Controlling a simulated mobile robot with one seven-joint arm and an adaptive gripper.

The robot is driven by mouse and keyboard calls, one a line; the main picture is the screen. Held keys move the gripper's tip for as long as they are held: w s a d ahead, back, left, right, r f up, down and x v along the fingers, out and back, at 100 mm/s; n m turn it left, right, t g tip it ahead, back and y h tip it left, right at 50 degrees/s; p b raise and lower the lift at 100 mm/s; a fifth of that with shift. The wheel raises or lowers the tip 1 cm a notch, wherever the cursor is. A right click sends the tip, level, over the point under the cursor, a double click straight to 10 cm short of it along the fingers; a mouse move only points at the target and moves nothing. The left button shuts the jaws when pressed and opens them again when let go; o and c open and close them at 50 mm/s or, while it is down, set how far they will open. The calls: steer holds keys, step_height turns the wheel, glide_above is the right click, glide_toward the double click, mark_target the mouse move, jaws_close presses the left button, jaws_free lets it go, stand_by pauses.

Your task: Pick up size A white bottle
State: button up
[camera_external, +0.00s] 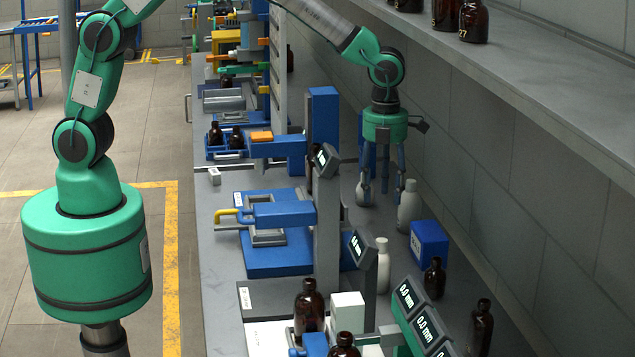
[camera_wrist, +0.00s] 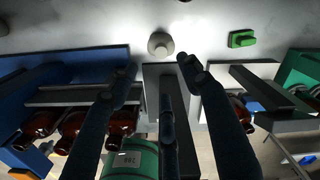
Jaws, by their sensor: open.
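White bottles stand upright on the grey bench in the external view. One white bottle (camera_external: 408,207) is just right of my gripper's fingers, another (camera_external: 383,268) is nearer the camera, and a white shape like a third (camera_external: 361,193) is partly hidden by the left finger. No size mark is readable on them. My gripper (camera_external: 383,192) points down with its fingers spread, open and with nothing visible between them. In the wrist view one pale bottle (camera_wrist: 160,45) shows from above, just beyond the fingertips of my gripper (camera_wrist: 158,78).
A blue box (camera_external: 429,245) and small amber bottle (camera_external: 434,279) stand on the right. A post with a display (camera_external: 328,160) and blue fixture (camera_external: 282,214) are left of my gripper. A shelf (camera_external: 520,85) with amber bottles overhangs the right side. A green block (camera_wrist: 242,39) lies near the pale bottle.

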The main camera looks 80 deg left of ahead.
mark_target(382, 240)
step_height(382, 240, down, 8)
steer(key=shift+f, duration=0.1)
stand_by(0.4)
steer(key=shift+d+f, duration=0.15)
steer(key=shift+f, duration=2.4)
jaws_close()
